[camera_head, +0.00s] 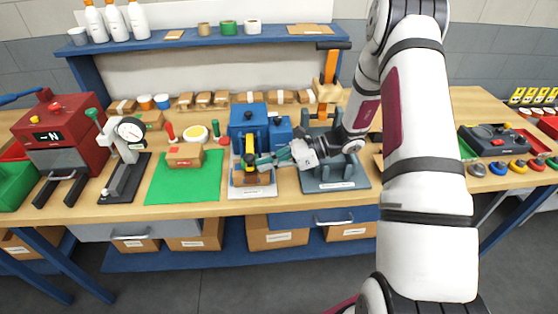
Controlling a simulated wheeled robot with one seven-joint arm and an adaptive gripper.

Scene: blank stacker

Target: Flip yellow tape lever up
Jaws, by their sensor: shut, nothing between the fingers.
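The yellow tape lever (250,146) is a narrow yellow bar on the front of the blue machine (247,117) at the middle of the bench. It looks roughly upright in this view, with a dark part at its lower end; its exact angle is hard to tell. My gripper (262,162) comes in from the right, pointing left, with its greenish fingers shut and empty. The fingertips are close beside the lower part of the lever. I cannot tell whether they touch it.
A green mat (185,188) with a small box lies left of the machine. A blue-grey press (334,176) with an orange handle stands to the right, partly behind my arm. A dial gauge stand (122,160) and a red machine (61,133) stand farther left.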

